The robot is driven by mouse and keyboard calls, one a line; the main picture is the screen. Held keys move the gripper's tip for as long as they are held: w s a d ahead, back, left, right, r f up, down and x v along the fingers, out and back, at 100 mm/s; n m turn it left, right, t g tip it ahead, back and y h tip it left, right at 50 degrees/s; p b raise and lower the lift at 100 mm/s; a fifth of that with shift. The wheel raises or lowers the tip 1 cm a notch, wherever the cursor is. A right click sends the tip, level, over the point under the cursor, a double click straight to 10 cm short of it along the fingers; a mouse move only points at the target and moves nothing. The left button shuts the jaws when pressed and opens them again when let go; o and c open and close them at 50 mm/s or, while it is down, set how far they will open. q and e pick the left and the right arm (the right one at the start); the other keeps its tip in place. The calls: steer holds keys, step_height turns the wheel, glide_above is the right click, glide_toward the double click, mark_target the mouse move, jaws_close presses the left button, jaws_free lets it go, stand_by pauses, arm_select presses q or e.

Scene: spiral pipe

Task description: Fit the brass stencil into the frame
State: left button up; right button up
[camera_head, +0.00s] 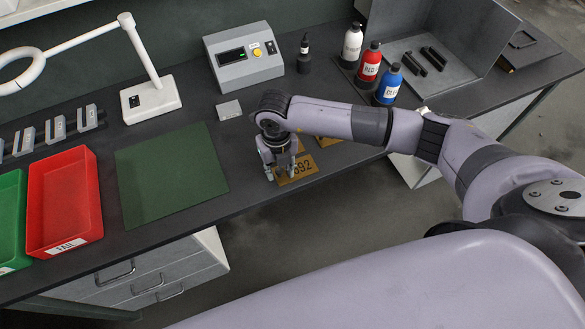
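A brass stencil (302,168) with cut digits, of which "92" reads clearly, lies on the dark bench near its front edge. My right gripper (281,174) points down over the stencil's left end, its two fingers apart, and it covers part of the digits. I cannot tell whether the fingertips touch the plate. A second brass-coloured piece (328,142) shows just behind it, mostly hidden by my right forearm. I cannot make out a frame for the stencil. My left gripper is not in view.
A green mat (170,175) lies left of the gripper, then a red FAIL tray (64,200) and a green tray. A grey device (243,58) and a lamp (152,98) stand behind. Several bottles (370,65) and a grey booth (460,75) are to the right.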

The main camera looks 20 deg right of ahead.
jaws_close()
steer(key=shift+r, duration=0.1)
stand_by(0.4)
